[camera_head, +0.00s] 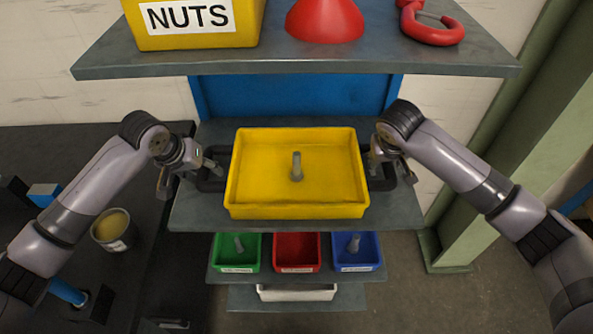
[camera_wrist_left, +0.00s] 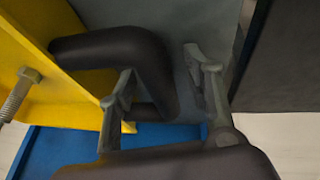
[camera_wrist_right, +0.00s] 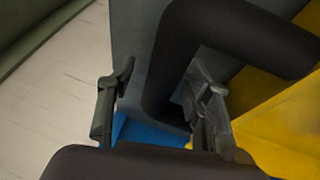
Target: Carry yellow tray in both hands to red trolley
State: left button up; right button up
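The yellow tray (camera_head: 245,205) sits level on a grey shelf, with one bolt (camera_head: 297,166) standing in it. It has a black handle at each side. My left gripper (camera_head: 189,174) is at the left handle (camera_head: 213,184); in the left wrist view its open fingers (camera_wrist_left: 165,95) stand either side of the handle's outer bar, with a gap showing. My right gripper (camera_head: 393,169) is at the right handle (camera_head: 384,184); in the right wrist view its open fingers (camera_wrist_right: 162,95) straddle the bar, also with a gap. No red trolley is in view.
An upper shelf (camera_head: 300,64) overhangs behind the tray, bearing a yellow NUTS box (camera_head: 195,20), a red cone (camera_head: 325,20) and a red hook (camera_head: 433,30). Small green, red and blue bins (camera_head: 297,255) sit below. A green column (camera_head: 500,170) stands right; a dark bench (camera_head: 60,150) lies left.

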pick_arm(q)
grip_shut()
pick_arm(e)
grip_shut()
dwell(0.6)
pick_arm(q)
jog(key=shift+w+r, duration=0.15)
jog(key=shift+r, duration=0.15)
pick_arm(e)
jog(key=shift+w+r, duration=0.15)
jog(key=shift+r, duration=0.15)
